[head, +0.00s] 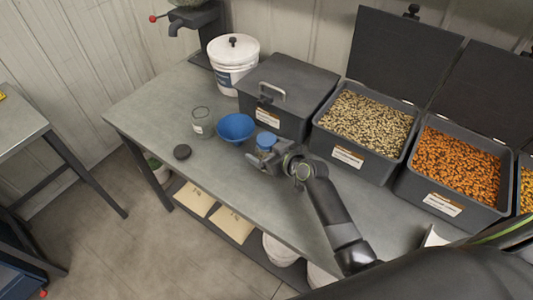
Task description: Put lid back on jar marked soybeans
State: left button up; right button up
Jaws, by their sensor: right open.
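A small clear glass jar (202,124) with an open top and a pale label stands near the back left of the grey table. Its label is too small to read. A round black lid (182,152) lies flat on the table in front of it, to the left. A small container with a blue top (267,139) stands in front of the closed bin; its lower part is partly hidden by my gripper. My right gripper (261,159) is open, close to this container's front; I cannot tell whether they touch. My left gripper is not in view.
A blue bowl (236,127) stands between the glass jar and a closed grey bin (285,92). Open bins of pale speckled seeds (365,118) and orange seeds (458,165) line the right. A white bucket (233,55) stands behind. The table's left end (150,108) is clear.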

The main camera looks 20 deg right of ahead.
aim_at(266, 139)
jog(key=c, duration=1.1)
jog(key=shift+r, duration=0.15)
notch_tip(266, 139, up, 10)
jog(key=shift+f+b, duration=0.1)
jog(key=shift+b, duration=0.25)
jog(key=o, duration=0.3)
jog(key=c, duration=0.7)
jog(key=shift+o, duration=0.2)
